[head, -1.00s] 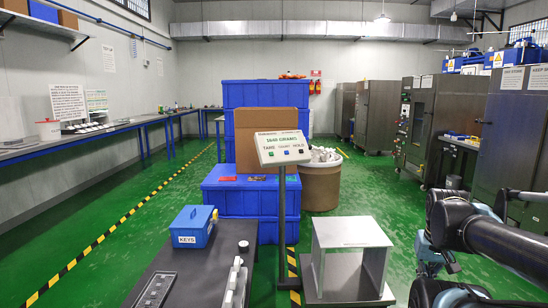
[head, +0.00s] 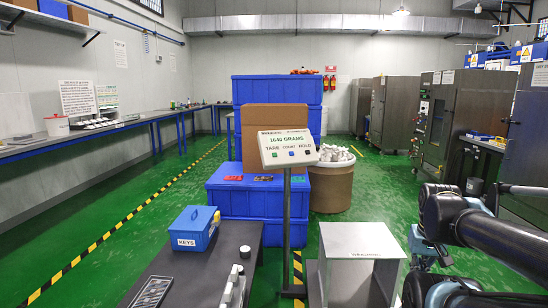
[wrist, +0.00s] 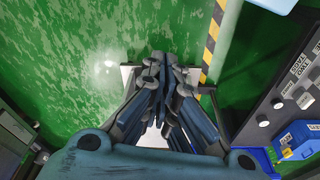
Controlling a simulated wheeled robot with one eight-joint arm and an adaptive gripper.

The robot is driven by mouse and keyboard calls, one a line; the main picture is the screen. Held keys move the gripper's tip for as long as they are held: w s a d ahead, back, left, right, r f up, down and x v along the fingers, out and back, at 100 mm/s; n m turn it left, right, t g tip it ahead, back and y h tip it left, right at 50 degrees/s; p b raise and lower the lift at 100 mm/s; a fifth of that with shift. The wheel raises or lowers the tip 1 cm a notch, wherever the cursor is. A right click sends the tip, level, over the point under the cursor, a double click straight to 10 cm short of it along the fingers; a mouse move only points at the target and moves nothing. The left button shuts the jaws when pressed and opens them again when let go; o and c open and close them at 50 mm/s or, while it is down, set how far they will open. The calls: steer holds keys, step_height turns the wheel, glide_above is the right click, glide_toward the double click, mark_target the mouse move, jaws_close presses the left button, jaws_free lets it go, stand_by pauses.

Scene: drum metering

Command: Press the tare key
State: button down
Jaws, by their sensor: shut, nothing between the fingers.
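The scale's indicator panel (head: 288,148) stands on a dark post in the middle of the head view, tilted, facing me. Its display reads what looks like 1640 GRAMS. Under it are the labels TARE, COUNT and HOLD, each with a small key. In the head view my arm is at the right and the fingertips cannot be made out.
A grey weighing stand (head: 352,242) is right of the post. A dark table (head: 185,270) at front left holds a blue KEYS box (head: 195,228) and several white-capped items. Blue crates (head: 225,205) and a drum (head: 330,185) stand behind. Green floor lies open at the left.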

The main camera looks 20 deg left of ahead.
mark_target(275, 155)
steer(key=shift+a, duration=0.1)
steer(key=w+a+r+m+t+y, duration=0.3)
steer(key=w+a+r+y, duration=0.1)
steer(key=w+a+r, duration=0.6)
steer(key=w+a+r+m+t+y, duration=0.25)
steer(key=w+a+r, duration=0.55)
steer(key=a, duration=0.5)
steer(key=w+a+r+m+t+y, duration=0.25)
steer(key=w+a+r+y, duration=0.25)
steer(key=w+a+r, duration=0.45)
steer(key=w+a+m+t, duration=0.1)
steer(key=w+a+m, duration=0.2)
steer(key=a, duration=0.3)
steer(key=w+a+m+t+h, duration=0.1)
steer(key=w+a+m+t, duration=0.1)
steer(key=a+m, duration=0.4)
steer(key=w+a+m+t+h, duration=0.1)
steer(key=w+a+m+t, duration=0.1)
steer(key=w+a+m, duration=0.2)
steer(key=shift+w+a, duration=0.25)
steer(key=shift+a, duration=0.75)
steer(key=shift+w+f, duration=0.1)
